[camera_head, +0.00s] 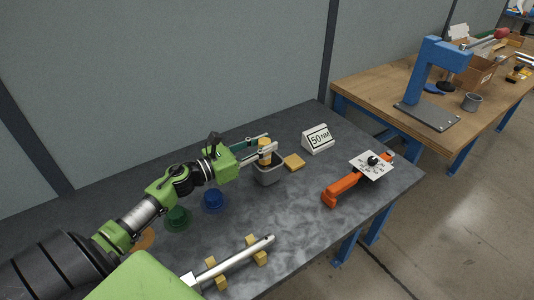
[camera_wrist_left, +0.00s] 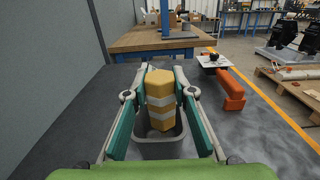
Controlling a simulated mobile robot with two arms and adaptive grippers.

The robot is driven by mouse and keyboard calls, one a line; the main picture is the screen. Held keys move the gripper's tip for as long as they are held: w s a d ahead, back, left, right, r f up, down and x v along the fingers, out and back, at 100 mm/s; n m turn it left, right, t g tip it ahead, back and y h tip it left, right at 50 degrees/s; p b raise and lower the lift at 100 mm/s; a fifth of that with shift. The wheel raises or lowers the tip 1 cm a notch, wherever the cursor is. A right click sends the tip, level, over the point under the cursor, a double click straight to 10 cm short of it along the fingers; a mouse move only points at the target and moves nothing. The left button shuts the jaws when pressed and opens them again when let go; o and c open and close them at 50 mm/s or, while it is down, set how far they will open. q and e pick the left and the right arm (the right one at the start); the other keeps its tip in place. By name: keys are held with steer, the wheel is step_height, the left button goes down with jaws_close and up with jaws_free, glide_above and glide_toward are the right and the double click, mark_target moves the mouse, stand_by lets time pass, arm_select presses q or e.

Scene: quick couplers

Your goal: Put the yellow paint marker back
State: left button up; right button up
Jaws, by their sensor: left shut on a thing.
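The yellow paint marker (camera_head: 264,152), a thick upright yellow piece with pale bands, is between the fingers of my left gripper (camera_head: 270,143). The gripper is shut on it. The grey cup (camera_head: 269,177), square and open-topped, stands on the dark table directly below. In the left wrist view the marker (camera_wrist_left: 160,98) stands upright between the two teal-padded fingers (camera_wrist_left: 162,90), with the cup (camera_wrist_left: 148,151) around and behind its lower end. My right gripper is not in view.
A white "50 NM" sign (camera_head: 318,139) stands behind. An orange tool (camera_head: 343,188) with a white tag lies right. Blue (camera_head: 213,201) and green (camera_head: 177,218) round pieces and a metal bar (camera_head: 235,259) are nearer.

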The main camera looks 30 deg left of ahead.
arm_select(q)
steer(key=shift+w+a+f, duration=0.1)
steer(key=shift+w+f, duration=0.6)
steer(key=shift+f, duration=0.1)
steer(key=f, duration=0.3)
steer(key=shift+w, duration=0.3)
steer(key=shift+f, duration=0.15)
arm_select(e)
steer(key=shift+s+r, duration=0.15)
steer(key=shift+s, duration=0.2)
arm_select(q)
steer(key=shift+f, duration=0.2)
steer(key=o, duration=1.1)
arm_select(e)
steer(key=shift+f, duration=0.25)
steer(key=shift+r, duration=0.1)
